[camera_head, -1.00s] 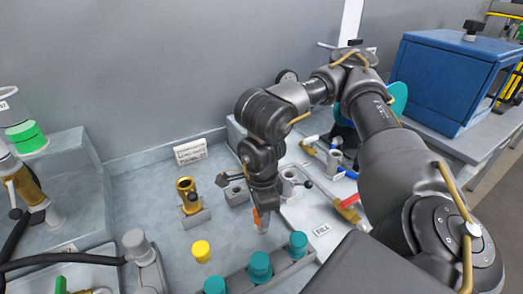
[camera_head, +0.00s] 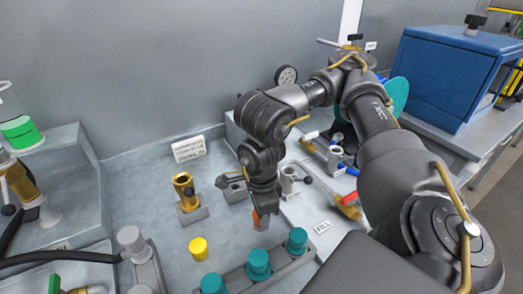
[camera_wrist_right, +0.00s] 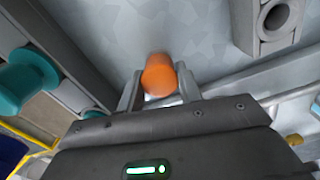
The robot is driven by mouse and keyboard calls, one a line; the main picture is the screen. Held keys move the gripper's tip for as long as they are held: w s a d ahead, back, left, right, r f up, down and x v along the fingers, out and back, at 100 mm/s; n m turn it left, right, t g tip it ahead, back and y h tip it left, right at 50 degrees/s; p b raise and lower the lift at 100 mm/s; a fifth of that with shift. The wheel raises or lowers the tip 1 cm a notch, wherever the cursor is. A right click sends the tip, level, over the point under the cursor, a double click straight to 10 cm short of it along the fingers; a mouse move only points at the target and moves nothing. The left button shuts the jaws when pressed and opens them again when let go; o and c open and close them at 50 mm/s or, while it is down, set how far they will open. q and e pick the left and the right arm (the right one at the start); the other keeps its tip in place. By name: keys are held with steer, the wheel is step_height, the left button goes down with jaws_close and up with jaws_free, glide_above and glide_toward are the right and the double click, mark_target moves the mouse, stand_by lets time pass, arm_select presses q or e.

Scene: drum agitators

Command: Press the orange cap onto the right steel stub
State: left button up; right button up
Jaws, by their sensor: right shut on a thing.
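My right gripper (camera_head: 262,222) is shut on the orange cap (camera_head: 256,217) and holds it above the bench, behind the row of teal caps. In the right wrist view the orange cap (camera_wrist_right: 158,76) sits between the fingers of my right gripper (camera_wrist_right: 160,92), its far end sticking out past them. A steel stub (camera_head: 288,178) stands behind and right of the gripper in the head view. Another grey fitting (camera_head: 236,190) behind the gripper is partly hidden by my arm. A round hollow steel stub (camera_wrist_right: 274,18) on a block is at the top right of the wrist view, apart from the cap.
A yellow cap (camera_head: 198,249) stands on the bench left of the gripper. Teal caps (camera_head: 259,262) line a grey rack in front. A brass stub (camera_head: 184,188) stands in a block at the left. A red-handled valve (camera_head: 348,199) lies at the right.

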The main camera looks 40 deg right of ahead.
steer(key=shift+s+d+f+b, duration=0.15)
steer(key=shift+d+f+b, duration=0.15)
steer(key=shift+f, duration=0.6)
steer(key=shift+c, duration=0.3)
steer(key=shift+s+d+f+b, duration=0.1)
steer(key=shift+f+b, duration=0.25)
steer(key=shift+b, duration=0.15)
steer(key=shift+c, duration=0.4)
steer(key=o, duration=1.2)
steer(key=shift+d, duration=0.15)
steer(key=shift+c, duration=0.2)
steer(key=shift+r, duration=0.1)
